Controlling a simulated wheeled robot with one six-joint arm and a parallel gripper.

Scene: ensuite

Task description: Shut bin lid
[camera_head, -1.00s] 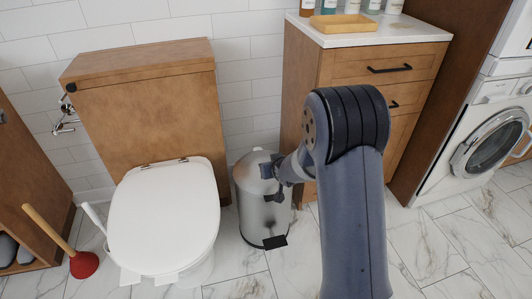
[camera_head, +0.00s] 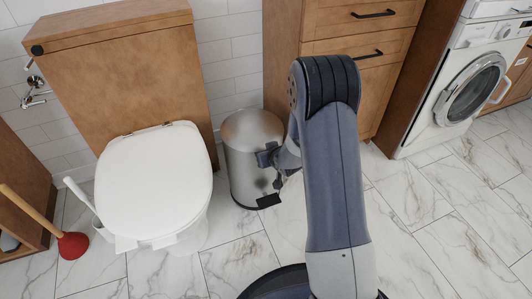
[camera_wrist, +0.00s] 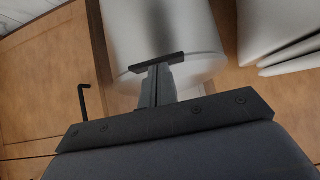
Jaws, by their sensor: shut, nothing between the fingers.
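The bin (camera_head: 243,174) is a grey metal cylinder with a black pedal at its foot, standing on the floor right of the toilet. Its round lid (camera_head: 252,127) lies flat across the top, with no gap visible from here. My gripper (camera_head: 265,159) is shut and empty in front of the bin's upper right side, below the lid's rim. I cannot tell whether it touches the bin. In the wrist view my gripper (camera_wrist: 158,65) is in front of the bin's pale curved side (camera_wrist: 180,30). The lid cannot be made out there.
The white toilet (camera_head: 155,185) stands close left of the bin. A wooden cabinet (camera_head: 340,95) is close behind and right. A red plunger (camera_head: 72,245) and white brush are left of the toilet. A washing machine (camera_head: 465,90) is far right. The marble floor (camera_head: 420,215) at right is clear.

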